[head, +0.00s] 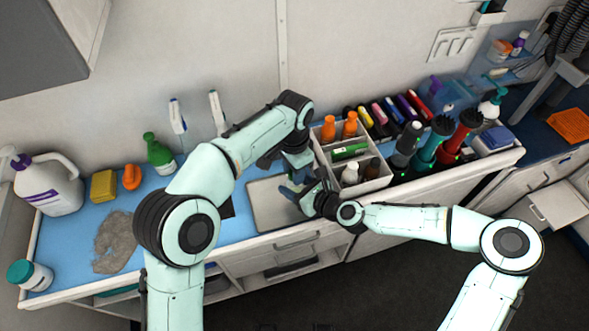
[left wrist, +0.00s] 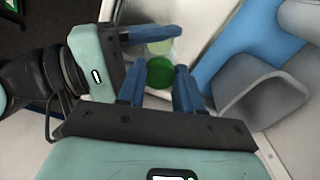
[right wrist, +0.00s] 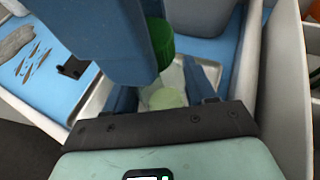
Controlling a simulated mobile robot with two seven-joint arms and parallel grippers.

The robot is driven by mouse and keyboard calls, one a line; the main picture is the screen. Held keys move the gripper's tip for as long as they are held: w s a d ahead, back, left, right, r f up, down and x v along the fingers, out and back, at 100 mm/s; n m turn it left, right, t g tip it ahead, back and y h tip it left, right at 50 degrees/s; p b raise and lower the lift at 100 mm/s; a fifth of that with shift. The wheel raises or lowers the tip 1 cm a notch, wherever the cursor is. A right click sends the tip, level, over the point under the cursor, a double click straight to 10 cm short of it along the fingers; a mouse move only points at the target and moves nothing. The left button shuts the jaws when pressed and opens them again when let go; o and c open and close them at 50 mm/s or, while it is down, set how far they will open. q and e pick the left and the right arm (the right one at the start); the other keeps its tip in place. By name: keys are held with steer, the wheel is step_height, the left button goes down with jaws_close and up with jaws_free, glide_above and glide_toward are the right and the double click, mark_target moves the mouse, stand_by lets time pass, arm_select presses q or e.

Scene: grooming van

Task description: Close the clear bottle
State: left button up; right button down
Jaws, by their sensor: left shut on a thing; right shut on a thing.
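The clear bottle (right wrist: 167,98) is a pale see-through green and sits between the fingers of my right gripper (right wrist: 165,97), which is shut on it. The green cap (left wrist: 160,72) is between the fingertips of my left gripper (left wrist: 158,85), which is shut on it. The cap also shows in the right wrist view (right wrist: 163,42), close to the bottle's far end. The bottle shows just beyond the cap in the left wrist view (left wrist: 160,47). I cannot tell whether the cap is seated on it. In the head view the grippers meet above the grey tray (head: 262,212) and hide both.
A white divided caddy (head: 325,165) with orange and white bottles stands close right of the grippers. Dark and red cylinders crowd the right.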

arm_select(q)
steer(key=m, duration=0.5)
steer(key=shift+w, duration=0.1)
steer(key=m, duration=0.4)
steer(key=shift+m, duration=0.3)
steer(key=m, duration=0.7)
steer(key=shift+w, duration=0.15)
steer(key=m, duration=0.6)
steer(key=shift+d+m, duration=0.15)
steer(key=shift+m, duration=0.25)
steer(key=m, duration=0.7)
steer(key=shift+d, duration=0.1)
steer(key=o, duration=1)
